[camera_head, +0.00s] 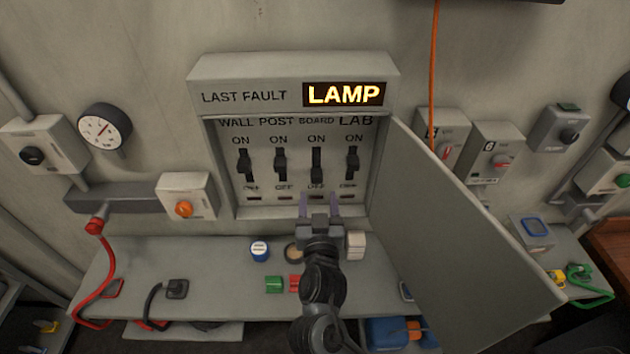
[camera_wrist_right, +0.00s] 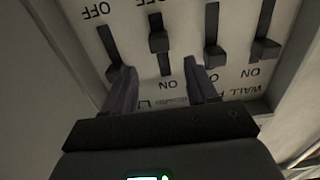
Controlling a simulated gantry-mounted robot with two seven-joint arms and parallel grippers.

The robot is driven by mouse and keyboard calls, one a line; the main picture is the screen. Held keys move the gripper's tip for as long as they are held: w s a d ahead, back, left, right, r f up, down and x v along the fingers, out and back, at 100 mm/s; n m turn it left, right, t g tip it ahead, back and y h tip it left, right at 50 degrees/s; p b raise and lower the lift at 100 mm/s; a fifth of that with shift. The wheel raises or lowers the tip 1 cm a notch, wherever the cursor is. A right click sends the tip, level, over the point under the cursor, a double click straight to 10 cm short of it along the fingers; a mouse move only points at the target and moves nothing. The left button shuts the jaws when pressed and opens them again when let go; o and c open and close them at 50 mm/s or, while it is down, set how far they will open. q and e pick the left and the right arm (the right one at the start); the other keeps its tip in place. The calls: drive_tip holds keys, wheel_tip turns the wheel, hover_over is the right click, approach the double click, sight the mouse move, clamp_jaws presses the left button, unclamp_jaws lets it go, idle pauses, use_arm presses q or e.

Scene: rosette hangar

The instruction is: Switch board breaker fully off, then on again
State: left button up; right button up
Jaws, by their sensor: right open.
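The breaker panel (camera_head: 226,170) is open on the wall, with several black levers in a row under ON labels. The board breaker (camera_head: 317,165) is third from the left. In the right wrist view, upside down, the board breaker (camera_wrist_right: 158,42) sits about midway along its slot, nearer OFF than its neighbours. My right gripper (camera_head: 320,198) is open just below the board breaker. In the wrist view, my right gripper (camera_wrist_right: 160,75) has a finger on either side of that lever's line, apparently clear of it. The display (camera_head: 344,94) reads LAMP. My left gripper is not visible.
The panel's door (camera_head: 455,240) hangs open to the right, close beside my right arm. The post breaker (camera_head: 280,163) and lab breaker (camera_head: 352,162) flank the board breaker closely. The shelf (camera_head: 215,270) below holds several small items, including a white block (camera_head: 356,245).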

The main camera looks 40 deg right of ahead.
sight(317, 178)
drive_tip(key=shift+x, duration=3.5)
drive_tip(key=shift+c, duration=0.4)
clamp_jaws()
drive_tip(key=shift+p, duration=0.3)
